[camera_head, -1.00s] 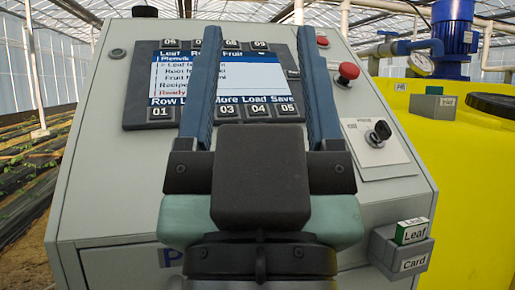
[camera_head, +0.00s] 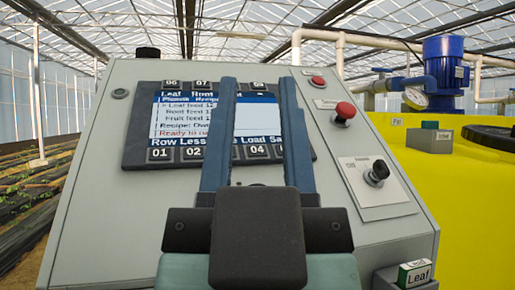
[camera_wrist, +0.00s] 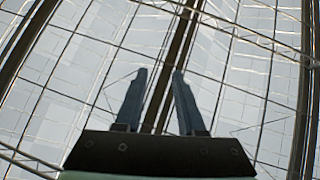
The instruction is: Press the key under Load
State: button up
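The grey control panel (camera_head: 110,205) carries a dark display unit with a lit screen (camera_head: 180,118). "Load" shows on the screen's bottom line, seen between my fingers. The black key marked 04 (camera_head: 258,151) sits right under it. My gripper (camera_head: 259,80) stands in front of the panel, its two blue fingers pointing up across the display. The fingers are apart with nothing between them, also in the wrist view (camera_wrist: 160,72). The left finger hides key 03 and part of the screen; the right finger covers the area of key 05. I see no contact with key 04.
Keys 01 (camera_head: 160,154) and 02 (camera_head: 193,153) are left of my fingers. A Leaf card block (camera_head: 414,273) is at lower right, near the yellow tank (camera_head: 450,210).

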grip_shut()
dwell(1.4)
